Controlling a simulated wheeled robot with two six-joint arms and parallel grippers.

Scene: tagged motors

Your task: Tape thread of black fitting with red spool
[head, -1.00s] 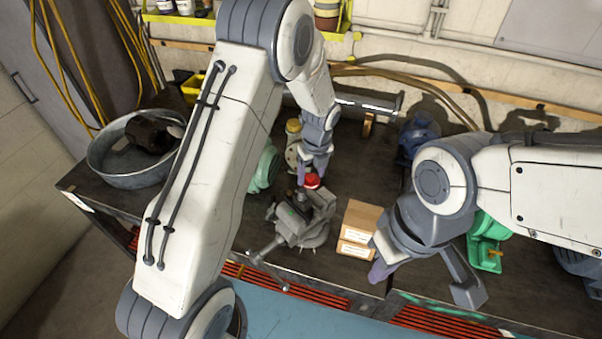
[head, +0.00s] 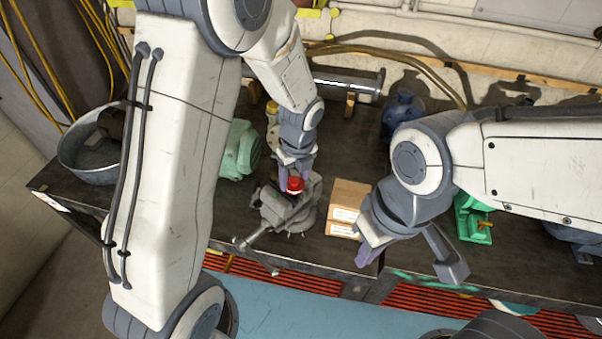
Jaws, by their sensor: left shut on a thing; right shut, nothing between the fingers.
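The red spool (head: 295,184) is between the fingertips of my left gripper (head: 293,178), which is shut on it. My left gripper points down and holds the spool right over the grey vise (head: 290,212) on the dark bench. The black fitting is hard to make out; a small dark shape at the vise jaws, just under the spool, may be it. I cannot tell whether the spool touches it. My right gripper (head: 368,252) is shut and empty, low at the bench's front edge, right of the vise.
Cardboard boxes (head: 347,205) stand between the vise and my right gripper. Green motors (head: 241,150) (head: 471,216) sit left and right, and a blue motor (head: 403,112) at the back. A metal tub (head: 88,155) is at the left end of the bench (head: 330,258).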

